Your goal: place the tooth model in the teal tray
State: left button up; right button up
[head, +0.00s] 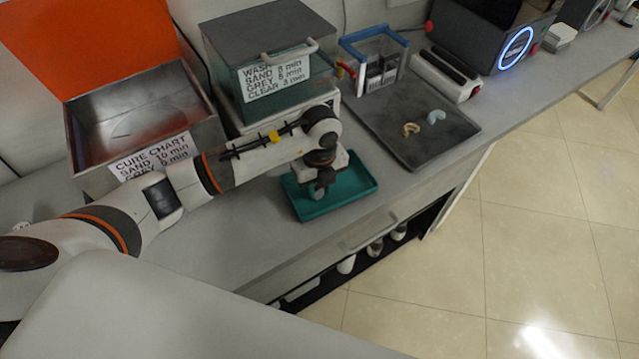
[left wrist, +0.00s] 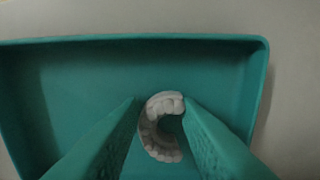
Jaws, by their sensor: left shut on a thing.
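The teal tray (head: 345,186) lies on the grey counter, and its rim also shows in the left wrist view (left wrist: 140,39). My left gripper (head: 320,190) points down over the tray's left part. In the left wrist view its two fingers (left wrist: 162,125) close on a whitish, horseshoe-shaped tooth model (left wrist: 163,104) with visible teeth. The model is inside the tray's outline; I cannot tell whether it touches the tray floor. In the head view the gripper hides most of it. My right gripper is not in view.
A dark mat (head: 410,150) right of the tray bears a tan arch (head: 411,129) and a pale blue arch (head: 436,116). Behind stand a teal wash box (head: 270,80), a blue-framed holder (head: 375,62) and an open orange-lidded cure box (head: 140,110). The counter's front edge is close.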

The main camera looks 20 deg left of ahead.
aim_at(320, 189)
pick_arm(q)
jog(key=shift+f, duration=0.2)
jog(key=o, duration=0.9)
jog(key=shift+r, duration=0.1)
jog(key=shift+o, duration=0.2)
jog(key=shift+r, duration=0.3)
notch_tip(320, 189, up, 12)
jog(key=b, duration=0.1)
jog(key=shift+f, duration=0.15)
